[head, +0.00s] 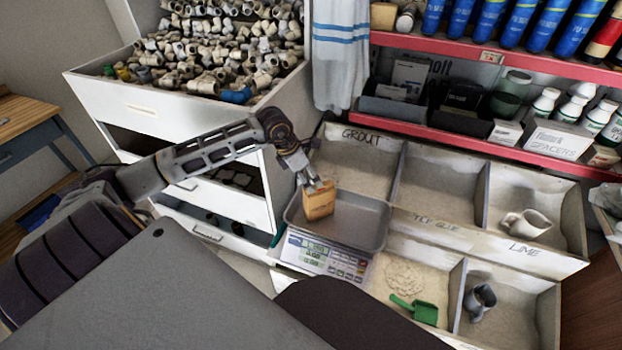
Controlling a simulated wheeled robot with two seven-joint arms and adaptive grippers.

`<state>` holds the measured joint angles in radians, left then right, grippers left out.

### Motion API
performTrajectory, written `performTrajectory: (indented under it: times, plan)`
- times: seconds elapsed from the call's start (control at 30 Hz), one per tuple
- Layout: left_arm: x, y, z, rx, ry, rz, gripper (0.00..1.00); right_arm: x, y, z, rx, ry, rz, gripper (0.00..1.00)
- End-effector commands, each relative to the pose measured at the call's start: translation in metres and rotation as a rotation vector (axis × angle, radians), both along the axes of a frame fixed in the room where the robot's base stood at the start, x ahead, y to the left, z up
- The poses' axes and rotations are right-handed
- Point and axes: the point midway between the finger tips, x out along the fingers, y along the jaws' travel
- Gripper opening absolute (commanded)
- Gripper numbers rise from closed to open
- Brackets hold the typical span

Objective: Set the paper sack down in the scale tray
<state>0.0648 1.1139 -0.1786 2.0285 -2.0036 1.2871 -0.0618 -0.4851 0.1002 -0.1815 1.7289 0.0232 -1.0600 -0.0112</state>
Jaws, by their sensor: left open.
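The brown paper sack (319,203) stands upright in the grey metal scale tray (362,226), toward its left end. The tray sits on a white scale (325,257) with a lit display and buttons. My left gripper (314,185) is just above the sack, with its fingers open at the sack's top. I cannot tell whether a finger still touches the paper. My right gripper is not in view.
A green scoop (414,309) and a grey pipe fitting (480,301) lie in the front bins. A drawer of fittings (180,108) stands left. Red shelves (470,135) hold bottles and boxes.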

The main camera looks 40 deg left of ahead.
Motion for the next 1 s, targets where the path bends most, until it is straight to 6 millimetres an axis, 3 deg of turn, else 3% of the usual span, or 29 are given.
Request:
performTrajectory:
  times: [0.37,1.0]
  plan:
    - [-0.0036,0.0013,0.0087,0.0,0.001,0.0,0.78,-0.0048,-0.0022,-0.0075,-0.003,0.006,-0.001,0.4]
    - [-0.0034,0.0012,0.0085,0.0,0.001,0.0,0.78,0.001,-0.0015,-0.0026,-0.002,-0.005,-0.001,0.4]
